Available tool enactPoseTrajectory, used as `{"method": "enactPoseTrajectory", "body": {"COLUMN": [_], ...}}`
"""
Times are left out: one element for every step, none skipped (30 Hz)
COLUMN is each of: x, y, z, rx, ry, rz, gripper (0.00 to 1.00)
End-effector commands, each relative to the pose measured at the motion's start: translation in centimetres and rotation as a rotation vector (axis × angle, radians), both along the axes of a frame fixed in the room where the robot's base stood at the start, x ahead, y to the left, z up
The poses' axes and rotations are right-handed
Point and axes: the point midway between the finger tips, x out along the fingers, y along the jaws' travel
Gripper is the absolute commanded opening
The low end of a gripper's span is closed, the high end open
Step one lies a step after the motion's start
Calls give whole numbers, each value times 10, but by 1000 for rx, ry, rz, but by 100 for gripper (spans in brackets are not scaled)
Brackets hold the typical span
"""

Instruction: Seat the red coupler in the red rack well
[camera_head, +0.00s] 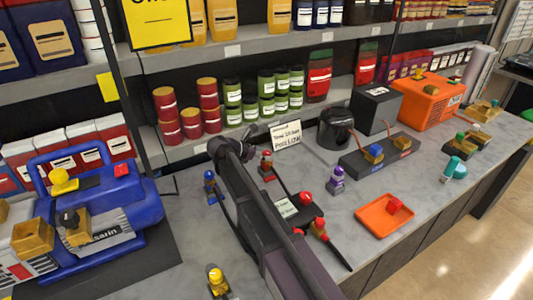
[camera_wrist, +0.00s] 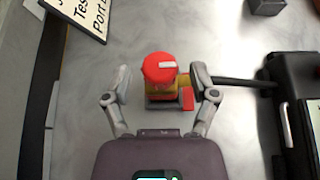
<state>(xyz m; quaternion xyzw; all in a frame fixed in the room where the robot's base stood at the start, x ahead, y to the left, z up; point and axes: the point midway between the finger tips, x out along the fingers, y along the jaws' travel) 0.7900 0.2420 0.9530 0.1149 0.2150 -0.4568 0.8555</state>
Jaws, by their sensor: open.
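The red coupler (camera_wrist: 158,72) has a round red cap, a brass-yellow body and a grey base with a red patch.
A black device (camera_head: 298,218) with a hose lies right of the coupler. A sign (camera_head: 286,135) stands behind it. A blue pump (camera_head: 130,215) is at left.

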Motion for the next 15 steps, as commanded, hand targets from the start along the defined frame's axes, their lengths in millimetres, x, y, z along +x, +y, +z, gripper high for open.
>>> {"method": "enactPoseTrajectory", "body": {"x": [-3,-6,-8,-11,-13,-16,-19,-21,-25,-27,-30,-33,-35,-37,-40], "y": [5,9,13,17,20,24,28,33,38,41,44,49,53,56,60], "z": [6,9,12,14,16,20,22,25,28,30,33,36,38,40,42], "rx": [0,0,0,0,0,0,0,0,0,0,0,0,0,0,0], "ry": [0,0,0,0,1,1,1,0,0,0,0,0,0,0,0], "rz": [2,2,3,4,3,3,3,4,4,4,2,2,3,3,3], "gripper": [75,75,75,75,75,75,75,75,75,75,75,75,75,75,75]}}
